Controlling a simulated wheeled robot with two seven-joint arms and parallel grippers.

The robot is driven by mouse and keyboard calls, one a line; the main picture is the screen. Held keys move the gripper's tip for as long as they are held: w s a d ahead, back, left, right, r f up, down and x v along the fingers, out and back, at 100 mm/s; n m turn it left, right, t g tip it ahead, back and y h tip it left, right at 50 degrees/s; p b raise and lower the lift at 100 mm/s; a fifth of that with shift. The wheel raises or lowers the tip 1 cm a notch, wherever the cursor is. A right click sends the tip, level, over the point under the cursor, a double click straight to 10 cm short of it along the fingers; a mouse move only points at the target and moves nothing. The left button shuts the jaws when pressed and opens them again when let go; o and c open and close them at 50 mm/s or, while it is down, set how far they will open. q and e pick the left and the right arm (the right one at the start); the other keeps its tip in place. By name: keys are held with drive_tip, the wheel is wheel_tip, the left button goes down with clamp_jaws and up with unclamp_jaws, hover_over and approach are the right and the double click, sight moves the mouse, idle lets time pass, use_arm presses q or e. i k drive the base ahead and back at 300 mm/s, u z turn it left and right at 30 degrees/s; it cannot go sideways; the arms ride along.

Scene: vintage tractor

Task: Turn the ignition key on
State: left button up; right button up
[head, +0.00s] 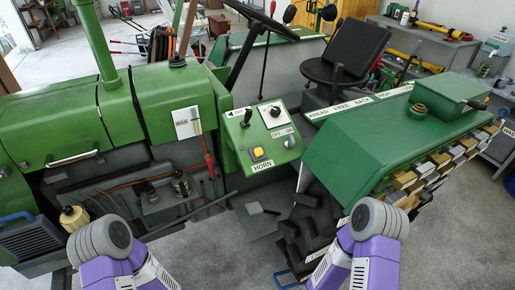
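The green control panel (262,137) of the tractor faces me near the middle of the head view. At its right edge is a white OFF/ON label (283,132). A small switch or key (289,143) sits just below the label; it is too small to tell which way it is turned. My two purple and grey arms show at the bottom left and bottom right, well below the panel. Neither gripper is in view, and nothing of mine touches the panel.
The panel also has a yellow horn button (257,153), a black knob (275,111) and a small lever (247,118). The steering wheel (261,19) is above and behind it. The green fender (369,145) stands to the right. Space in front of the panel is clear.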

sight(290, 143)
drive_tip(key=u, duration=3.05)
drive_tip(key=i, duration=0.1)
drive_tip(key=z, duration=2.4)
drive_tip(key=i, duration=0.85)
drive_tip(key=z, duration=0.75)
